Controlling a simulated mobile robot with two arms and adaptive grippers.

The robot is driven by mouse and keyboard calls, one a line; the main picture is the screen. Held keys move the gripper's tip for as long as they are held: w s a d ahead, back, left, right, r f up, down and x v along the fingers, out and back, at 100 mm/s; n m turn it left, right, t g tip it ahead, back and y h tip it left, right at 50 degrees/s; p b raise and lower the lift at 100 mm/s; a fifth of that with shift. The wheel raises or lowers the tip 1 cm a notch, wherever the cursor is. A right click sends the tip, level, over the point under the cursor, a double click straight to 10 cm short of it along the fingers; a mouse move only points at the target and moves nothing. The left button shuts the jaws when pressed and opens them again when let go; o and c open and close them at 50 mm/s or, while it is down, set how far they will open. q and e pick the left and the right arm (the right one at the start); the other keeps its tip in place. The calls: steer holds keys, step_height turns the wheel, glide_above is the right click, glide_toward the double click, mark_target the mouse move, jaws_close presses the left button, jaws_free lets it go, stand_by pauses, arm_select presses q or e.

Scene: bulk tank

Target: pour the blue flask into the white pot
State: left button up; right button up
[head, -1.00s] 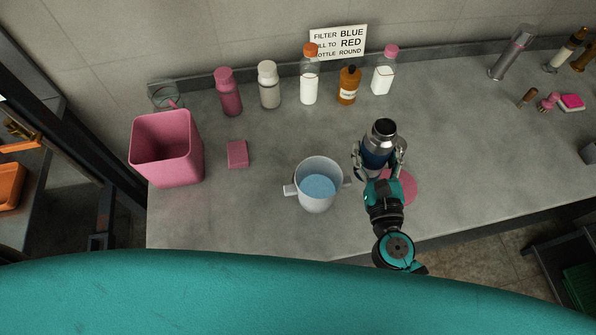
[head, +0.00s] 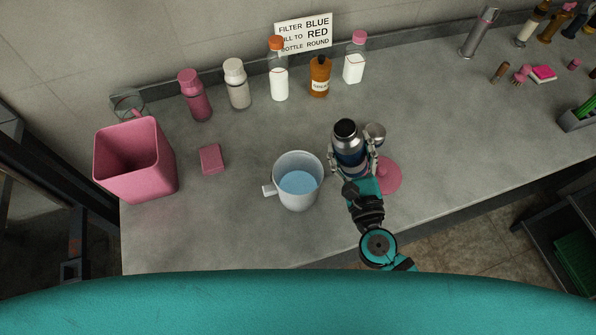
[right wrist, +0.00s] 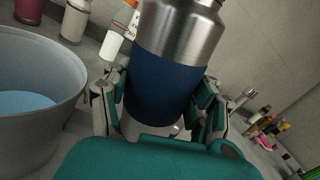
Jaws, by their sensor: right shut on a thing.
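The blue flask (head: 349,153) has a dark blue body, a steel neck and an open mouth. My right gripper (head: 352,166) is shut around its body and holds it roughly upright. In the right wrist view the flask (right wrist: 165,88) sits between both fingers. The white pot (head: 297,161) stands on the counter just left of the flask, with blue liquid inside and a handle showing at its left. The pot (right wrist: 40,130) also shows at the left of the right wrist view. I cannot tell how high the flask's base is. My left gripper is not in view.
A pink disc (head: 386,178) and a small steel cup or cap (head: 375,134) lie right of the flask. Several bottles line the back below a sign (head: 304,34). A pink bin (head: 137,178) and a pink block (head: 211,159) are at the left. The counter's right middle is clear.

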steer(key=shift+a+n, duration=0.15)
steer(key=shift+n, duration=0.15)
steer(key=shift+r+n, duration=0.25)
steer(key=shift+n, duration=0.05)
steer(key=shift+r+n+p, duration=0.55)
steer(key=shift+n+p, duration=0.1)
steer(key=shift+n, duration=0.05)
steer(key=shift+s+a+f+n+y+b, duration=0.2)
steer(key=shift+a+f+n+y+b, duration=0.15)
steer(key=shift+n, duration=0.45)
steer(key=shift+w+d+f+n+t+b, duration=0.1)
steer(key=shift+f+n+t+b, duration=0.05)
steer(key=shift+f+n+b, duration=0.4)
steer(key=shift+w+d+f+n+t+b, duration=0.1)
steer(key=shift+f+n+t+b, duration=0.05)
steer(key=shift+f+n+b, duration=0.4)
steer(key=shift+s+r+n, duration=0.1)
steer(key=shift+r+n, duration=0.05)
steer(key=shift+n, duration=0.35)
steer(key=shift+d+n+y, duration=0.25)
steer(key=shift+n+y, duration=0.05)
steer(key=shift+y, duration=0.05)
